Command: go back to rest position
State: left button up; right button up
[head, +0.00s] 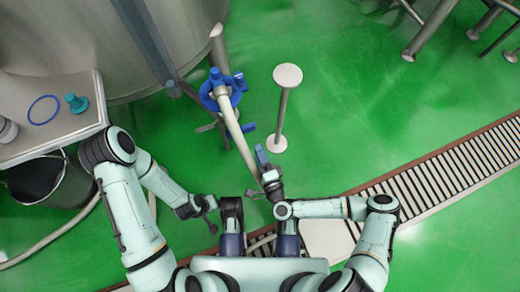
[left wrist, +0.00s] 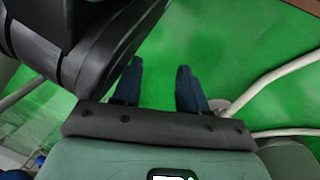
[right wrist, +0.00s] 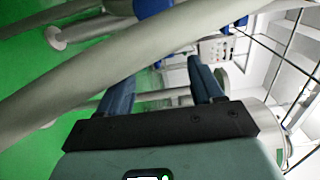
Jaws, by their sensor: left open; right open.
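My right gripper (head: 262,158) is at the lower end of a pale pipe (head: 236,133) in the head view. In the right wrist view its two blue fingers (right wrist: 160,75) stand apart with nothing clasped between them. The pale pipe (right wrist: 110,70) crosses diagonally close by the fingers; I cannot tell whether they touch it. My left gripper (head: 212,218) hangs low in front of my body, left of the right one. In the left wrist view its fingers (left wrist: 158,75) are apart and empty over green floor.
A blue valve fitting (head: 221,90) joins the pipe's upper end beside a large steel tank (head: 110,40). A round-topped post (head: 287,76) stands right of it. A side table (head: 75,125) and dark bucket (head: 38,180) are at left.

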dwell(0.3)
jog(key=s+a+r+n+g+y+p, duration=0.1)
jog(key=s+r+n+g+p, duration=0.1)
jog(key=s+n+g+p, duration=0.3)
jog(key=s+a+r+n+g+y+p, duration=0.2)
jog(key=s+n+g+p, duration=0.1)
jog(key=s+g+p, duration=0.3)
pick_arm(q)
jog(key=s+d+r+p, duration=0.2)
jog(key=r+p, duration=0.2)
jog(key=r, duration=0.4)
jog(key=s+d+r+g+h+p, duration=0.1)
jog(key=r+p, duration=0.3)
jog(key=r, duration=0.5)
jog(key=s+d+r+m+g+p, duration=0.1)
jog(key=s+d+r+p, duration=0.1)
jog(key=r, duration=0.6)
jog(key=shift+s+d+r+h+p, duration=0.3)
jog(key=shift+d+p, duration=0.2)
jog(key=shift+p, duration=0.6)
pick_arm(e)
jog(key=s+d+r+g+h, duration=0.3)
jog(key=s+d+r, duration=0.1)
jog(key=d, duration=0.4)
jog(key=s+d+r+n+g+h, duration=0.1)
jog(key=s+d+r+g+h, duration=0.2)
jog(key=s+d+r, duration=0.2)
jog(key=s+d, duration=0.2)
jog(key=d, duration=0.1)
jog(key=shift+r+n+g, duration=0.3)
